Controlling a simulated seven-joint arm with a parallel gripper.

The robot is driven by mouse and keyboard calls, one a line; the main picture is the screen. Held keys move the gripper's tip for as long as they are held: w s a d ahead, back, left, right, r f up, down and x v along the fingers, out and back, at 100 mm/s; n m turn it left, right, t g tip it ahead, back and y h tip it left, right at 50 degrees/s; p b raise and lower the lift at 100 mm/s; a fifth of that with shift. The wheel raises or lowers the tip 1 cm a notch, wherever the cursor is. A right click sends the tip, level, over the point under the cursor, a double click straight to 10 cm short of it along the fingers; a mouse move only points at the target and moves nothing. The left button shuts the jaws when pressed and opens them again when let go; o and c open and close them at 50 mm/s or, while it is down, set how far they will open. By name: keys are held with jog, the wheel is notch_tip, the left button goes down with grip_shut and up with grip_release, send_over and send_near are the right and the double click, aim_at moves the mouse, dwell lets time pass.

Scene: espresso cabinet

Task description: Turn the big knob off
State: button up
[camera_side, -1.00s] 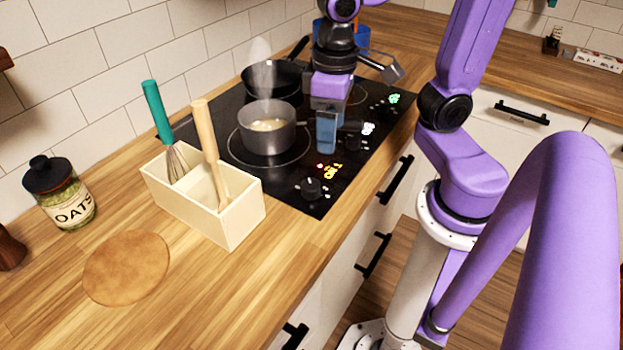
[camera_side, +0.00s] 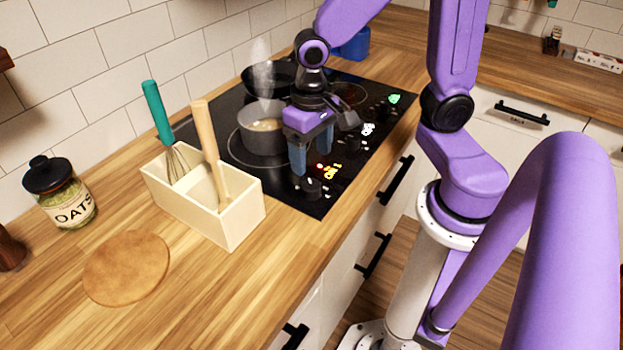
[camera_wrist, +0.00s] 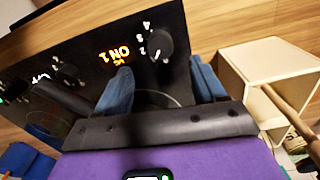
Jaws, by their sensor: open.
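A round black knob (camera_side: 311,188) stands on the black cooktop at its near corner. Beside it a lit orange display (camera_wrist: 115,55) reads "ON" with a 1. In the wrist view the knob (camera_wrist: 157,42) has white marks on its left. My gripper (camera_side: 312,160) is open and empty, its two blue fingers pointing down just behind the knob. In the wrist view my gripper (camera_wrist: 160,78) has its fingers spread, with the knob ahead between their lines. I see no contact with the knob.
A steaming grey pot (camera_side: 262,128) stands close behind my gripper, partly hidden by it. Another knob (camera_side: 352,142) lies farther along the cooktop edge. A cream utensil box (camera_side: 240,222) with a whisk and a wooden tool stands to the left. The counter front is clear.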

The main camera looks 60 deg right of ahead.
aim_at(311, 184)
jog(key=shift+f, duration=3.85)
jog(key=c, duration=1.1)
jog(key=shift+o, duration=0.2)
jog(key=shift+n, duration=0.3)
jog(key=n, duration=0.3)
jog(key=shift+n, duration=2.1)
